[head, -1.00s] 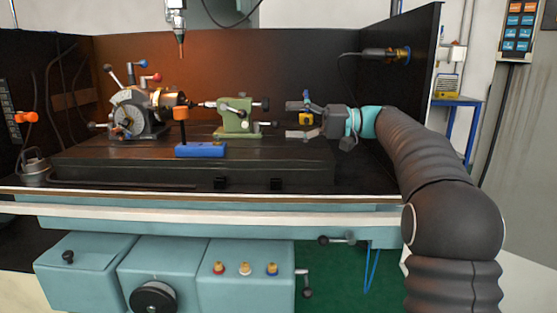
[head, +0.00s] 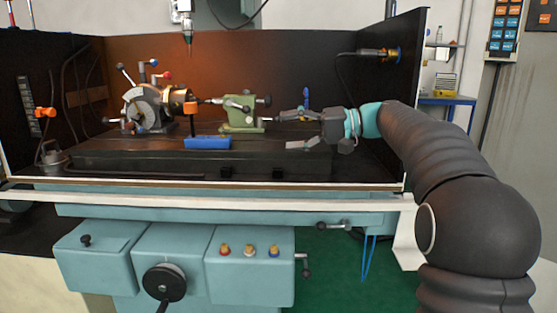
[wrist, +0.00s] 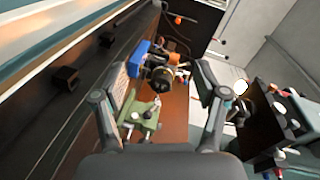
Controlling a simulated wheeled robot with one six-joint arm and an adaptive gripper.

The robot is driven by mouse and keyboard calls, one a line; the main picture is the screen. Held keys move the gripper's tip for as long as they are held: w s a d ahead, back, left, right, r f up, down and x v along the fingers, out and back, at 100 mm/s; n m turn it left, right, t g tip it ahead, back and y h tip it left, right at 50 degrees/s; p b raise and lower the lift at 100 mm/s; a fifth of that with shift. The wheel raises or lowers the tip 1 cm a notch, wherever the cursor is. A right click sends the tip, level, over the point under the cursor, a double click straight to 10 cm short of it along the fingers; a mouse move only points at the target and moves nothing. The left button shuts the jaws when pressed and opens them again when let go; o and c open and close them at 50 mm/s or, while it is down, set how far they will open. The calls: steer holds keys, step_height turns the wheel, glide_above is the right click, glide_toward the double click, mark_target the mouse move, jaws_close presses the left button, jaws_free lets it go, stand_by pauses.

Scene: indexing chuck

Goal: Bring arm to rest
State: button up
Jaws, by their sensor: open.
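My gripper (head: 297,132) is open and empty above the right end of the dark machine table (head: 130,160). Its fingers point left, toward the green tailstock (head: 238,113), with a gap between them. In the wrist view my gripper (wrist: 160,100) has its fingers spread wide, and the tailstock (wrist: 142,117) shows between them, farther off. The indexing chuck (head: 150,108) stands at the left on the table and shows in the wrist view (wrist: 160,75) beyond the tailstock.
A dark side panel (head: 393,90) stands close behind my wrist at the right. A spindle probe (head: 188,30) hangs above. The air over the table's front is clear.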

steer(key=s+d+f+t+h, duration=0.1)
steer(key=s+d+f+h, duration=0.3)
steer(key=s+f, duration=0.4)
steer(key=s+d+f+m+t+h, duration=0.1)
steer(key=s+d+f+h, duration=0.3)
steer(key=s+f, duration=0.5)
steer(key=s+d+f+m+t+h, duration=0.1)
steer(key=s+d+f+h, duration=0.3)
steer(key=s, duration=1.3)
step_height(320, 180, down, 5)
steer(key=t+h, duration=0.1)
steer(key=h, duration=0.3)
steer(key=shift+s+d, duration=0.2)
steer(key=shift+d, duration=0.15)
steer(key=shift+c, duration=0.2)
